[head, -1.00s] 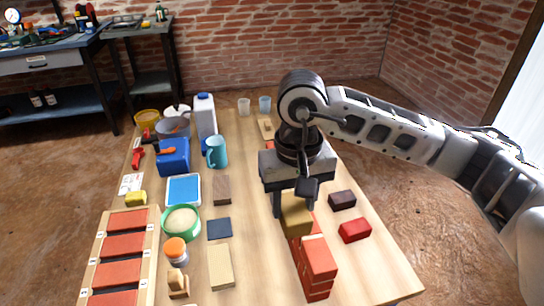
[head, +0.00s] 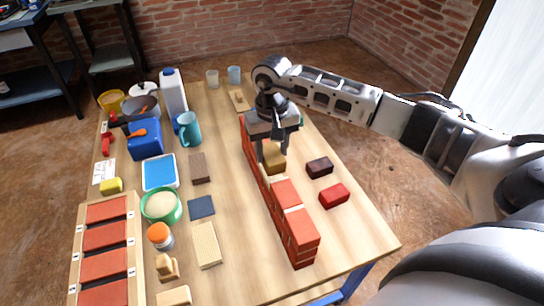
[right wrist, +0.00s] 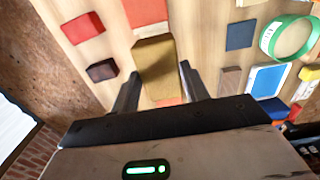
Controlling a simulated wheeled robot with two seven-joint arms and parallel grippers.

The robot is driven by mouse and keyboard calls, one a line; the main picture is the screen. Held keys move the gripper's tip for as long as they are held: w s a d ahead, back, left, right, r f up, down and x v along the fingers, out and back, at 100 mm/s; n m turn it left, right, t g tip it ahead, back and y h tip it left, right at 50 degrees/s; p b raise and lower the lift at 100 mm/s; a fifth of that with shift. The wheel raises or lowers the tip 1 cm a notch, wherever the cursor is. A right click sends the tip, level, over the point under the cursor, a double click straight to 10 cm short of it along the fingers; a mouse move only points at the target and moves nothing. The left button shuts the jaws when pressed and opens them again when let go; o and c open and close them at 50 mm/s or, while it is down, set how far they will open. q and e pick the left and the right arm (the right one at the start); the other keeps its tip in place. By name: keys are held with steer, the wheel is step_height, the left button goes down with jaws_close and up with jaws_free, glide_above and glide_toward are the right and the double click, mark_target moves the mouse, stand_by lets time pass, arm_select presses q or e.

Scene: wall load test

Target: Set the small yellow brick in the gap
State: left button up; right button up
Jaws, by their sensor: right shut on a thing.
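The small yellow brick (head: 274,160) is ochre and sits between the fingers of my right gripper (head: 271,150), which is shut on it. In the right wrist view the brick (right wrist: 154,62) shows between the two dark fingers (right wrist: 158,82). A low wall of red bricks (head: 300,232) runs along the table, with red bricks in front of and behind the yellow one. The yellow brick is in line with the wall; whether it touches the course below cannot be told. The gap is hidden by the brick and gripper. My left gripper is not in view.
A red brick (head: 334,195) and a dark brown brick (head: 319,168) lie right of the wall. The table's right front is clear.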

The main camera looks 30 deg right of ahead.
mark_target(272, 151)
steer(key=shift+w+d+f, duration=0.15)
steer(key=shift+w+f, duration=0.05)
step_height(272, 151, down, 3)
steer(key=shift+f, duration=0.1)
steer(key=shift+f, duration=0.2)
steer(key=o, duration=1.3)
